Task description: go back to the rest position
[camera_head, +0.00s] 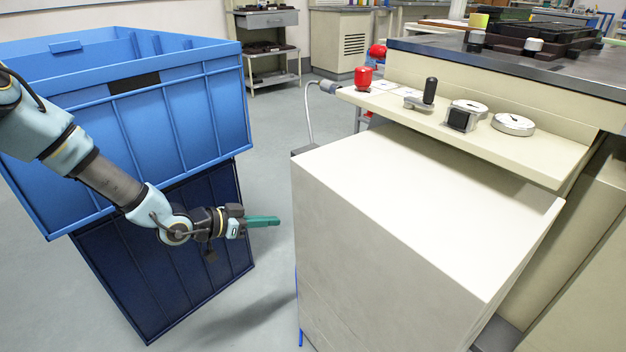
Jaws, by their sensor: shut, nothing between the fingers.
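My gripper (264,221) is at the end of my arm, which reaches in from the left edge. Its teal fingers are shut with nothing between them and point to the right. It hangs in front of the blue crates, left of the white cabinet, with a gap of floor between its tips and the cabinet side.
Two blue crates are stacked at left, the upper one (170,110) lighter than the lower one (165,260). The white cabinet (420,200) has a bare top. Behind it, a cream shelf (455,135) carries gauges and a red knob (363,78). Grey floor (262,140) lies between.

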